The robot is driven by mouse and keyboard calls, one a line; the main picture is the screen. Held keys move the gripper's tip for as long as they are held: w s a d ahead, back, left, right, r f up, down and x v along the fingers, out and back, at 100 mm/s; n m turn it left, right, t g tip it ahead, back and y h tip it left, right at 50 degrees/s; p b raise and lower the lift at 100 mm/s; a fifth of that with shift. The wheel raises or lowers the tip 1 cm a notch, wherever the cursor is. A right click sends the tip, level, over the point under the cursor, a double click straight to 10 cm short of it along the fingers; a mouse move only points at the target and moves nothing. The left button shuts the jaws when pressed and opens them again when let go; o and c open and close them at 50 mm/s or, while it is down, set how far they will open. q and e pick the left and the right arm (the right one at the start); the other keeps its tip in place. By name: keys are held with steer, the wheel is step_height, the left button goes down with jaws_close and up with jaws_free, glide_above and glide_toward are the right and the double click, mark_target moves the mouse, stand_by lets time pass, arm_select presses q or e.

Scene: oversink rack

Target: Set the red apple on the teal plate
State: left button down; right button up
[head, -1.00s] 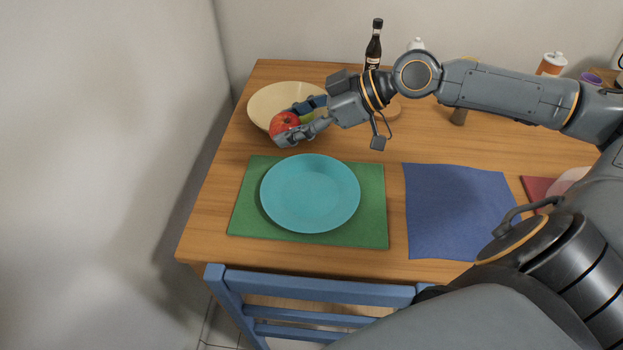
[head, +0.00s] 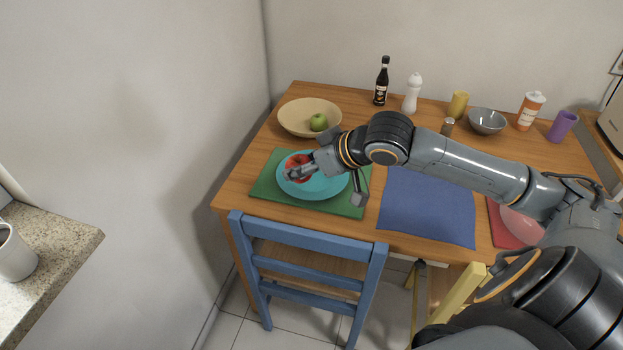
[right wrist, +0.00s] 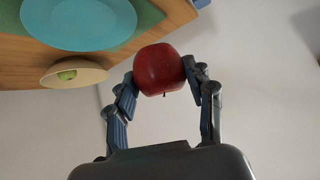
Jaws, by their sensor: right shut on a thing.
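The red apple (head: 297,163) is held between the fingers of my right gripper (head: 302,172). In the right wrist view the apple (right wrist: 160,70) sits between both fingertips (right wrist: 161,78), touched on both sides. The teal plate (head: 325,189) lies on a green placemat (head: 355,203). In the head view the apple and fingers overlap the plate's upper left part. In the right wrist view the plate (right wrist: 80,22) shows beyond the apple and apart from it in the picture. My left gripper is out of view.
A beige bowl (head: 296,117) with a green apple (head: 319,122) stands behind the plate. A blue placemat (head: 430,205) lies to the right. A bottle (head: 382,82), a white shaker (head: 412,95) and a grey bowl (head: 486,121) stand at the back. A blue chair (head: 308,245) is in front.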

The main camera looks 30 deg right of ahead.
steer(key=w+d+f, duration=0.4)
steer(key=w+d, duration=0.2)
glide_above(315, 178)
step_height(315, 178, down, 6)
steer(key=shift+a+r, duration=0.15)
steer(key=shift+r, duration=0.05)
steer(key=shift+f, duration=1.65)
steer(key=shift+f, duration=0.1)
steer(key=o, duration=1.2)
